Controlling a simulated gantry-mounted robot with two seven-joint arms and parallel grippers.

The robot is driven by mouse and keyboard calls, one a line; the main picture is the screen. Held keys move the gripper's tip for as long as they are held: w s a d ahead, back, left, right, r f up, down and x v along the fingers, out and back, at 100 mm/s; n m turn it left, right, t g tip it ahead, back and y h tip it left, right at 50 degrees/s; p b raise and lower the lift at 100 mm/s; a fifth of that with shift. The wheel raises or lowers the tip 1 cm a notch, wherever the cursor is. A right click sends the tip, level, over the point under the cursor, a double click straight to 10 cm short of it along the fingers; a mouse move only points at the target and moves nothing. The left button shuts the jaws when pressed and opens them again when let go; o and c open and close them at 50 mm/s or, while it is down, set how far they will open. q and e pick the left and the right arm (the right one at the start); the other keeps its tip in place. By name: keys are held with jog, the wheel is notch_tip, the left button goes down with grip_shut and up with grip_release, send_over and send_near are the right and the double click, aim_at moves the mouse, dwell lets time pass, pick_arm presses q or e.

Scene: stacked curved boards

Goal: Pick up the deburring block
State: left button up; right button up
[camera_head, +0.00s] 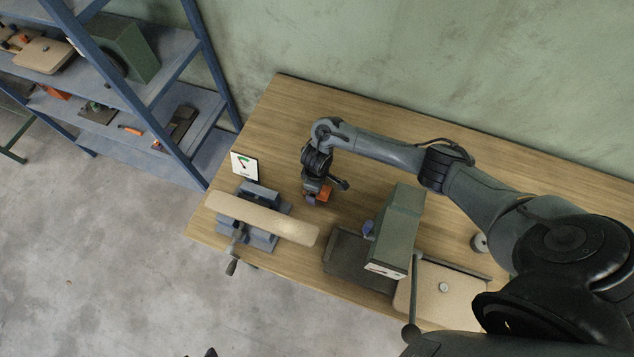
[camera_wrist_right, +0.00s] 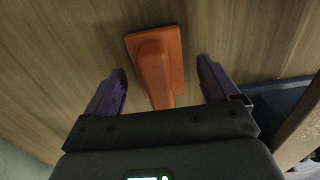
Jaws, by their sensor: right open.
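The deburring block (camera_wrist_right: 158,62) is orange, with a flat base and a raised grip, and lies on the wooden table in the right wrist view. In the head view it shows as a small orange patch (camera_head: 324,193), partly hidden under my right gripper (camera_head: 316,190). In the wrist view my right gripper (camera_wrist_right: 163,75) is open, its two purple-grey fingers on either side of the block's grip. Gaps show between the fingers and the block. My left gripper is not in view.
A blue-grey vise (camera_head: 262,190) with a long beige board (camera_head: 262,217) across it stands left of my right gripper. A green machine (camera_head: 397,228) and a dark tray (camera_head: 350,255) stand to the right. A small gauge card (camera_head: 244,163) is behind the vise. Bare tabletop (camera_head: 285,120) lies toward the wall.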

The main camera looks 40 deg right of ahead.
jog(key=shift+d+f, duration=0.1)
jog(key=shift+f, duration=0.6)
jog(key=c, duration=1.2)
jog(key=shift+r, duration=0.1)
